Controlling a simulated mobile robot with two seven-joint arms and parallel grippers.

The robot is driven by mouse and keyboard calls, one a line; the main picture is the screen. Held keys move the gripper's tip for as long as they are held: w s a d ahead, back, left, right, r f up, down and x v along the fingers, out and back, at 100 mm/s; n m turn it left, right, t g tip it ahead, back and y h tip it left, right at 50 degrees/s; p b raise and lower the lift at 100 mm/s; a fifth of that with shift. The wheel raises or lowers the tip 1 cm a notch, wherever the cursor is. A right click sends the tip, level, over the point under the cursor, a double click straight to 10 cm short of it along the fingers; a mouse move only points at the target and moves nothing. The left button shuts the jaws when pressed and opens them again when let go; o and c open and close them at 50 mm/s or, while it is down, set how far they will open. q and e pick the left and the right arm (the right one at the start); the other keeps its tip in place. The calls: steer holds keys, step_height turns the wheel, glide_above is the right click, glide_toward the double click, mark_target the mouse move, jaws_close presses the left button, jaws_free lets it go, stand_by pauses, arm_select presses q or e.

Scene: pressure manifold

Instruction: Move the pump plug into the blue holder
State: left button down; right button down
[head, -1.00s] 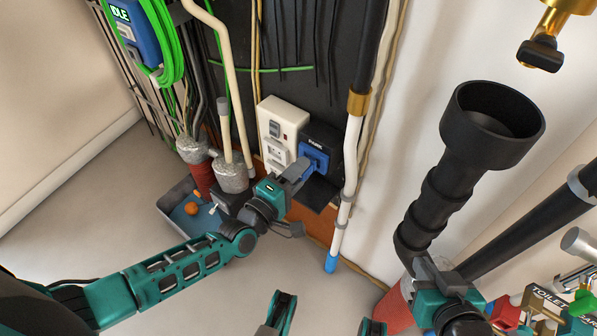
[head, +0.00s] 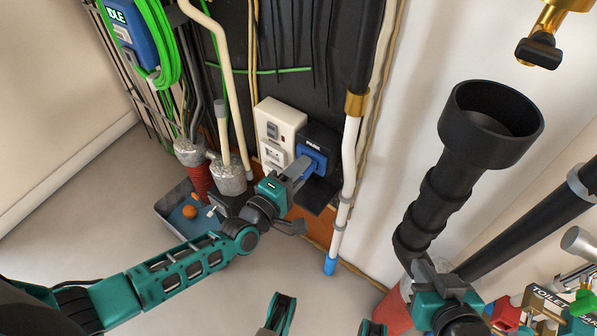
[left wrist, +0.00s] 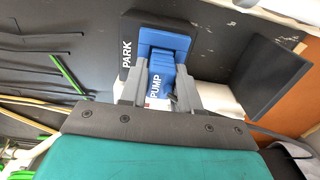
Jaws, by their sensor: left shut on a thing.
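The pump plug (left wrist: 159,85) is blue with a white PUMP label. In the left wrist view it sits between the two grey fingers of my left gripper (left wrist: 160,78), which is shut on it. The blue holder (left wrist: 168,42) is on a black plate marked PARK, straight ahead of the plug. The plug's far end meets the holder; how deep it sits cannot be told. In the head view my left gripper (head: 300,170) reaches the blue holder (head: 312,155) and hides most of the plug. My right gripper (head: 425,272) is beside the black ribbed pipe; its fingertips are unclear.
A white socket box (head: 279,122) is left of the holder. A black flap (head: 316,194) juts out below it. A white pipe (head: 346,180) runs close on the right. Lagged pipes (head: 229,178) and a grey tray (head: 174,207) with an orange ball are at left.

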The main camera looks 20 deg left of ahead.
stand_by(0.3)
arm_select(q)
steer(key=c, duration=0.7)
jaws_free()
steer(key=shift+c, duration=0.2)
steer(key=p+v, duration=0.2)
steer(key=v, duration=1.1)
steer(key=shift+p, duration=0.4)
arm_select(e)
steer(key=shift+s+d+r, duration=0.15)
steer(key=shift+d+r, duration=0.15)
steer(key=shift+r, duration=0.45)
arm_select(q)
steer(key=shift+d, duration=0.1)
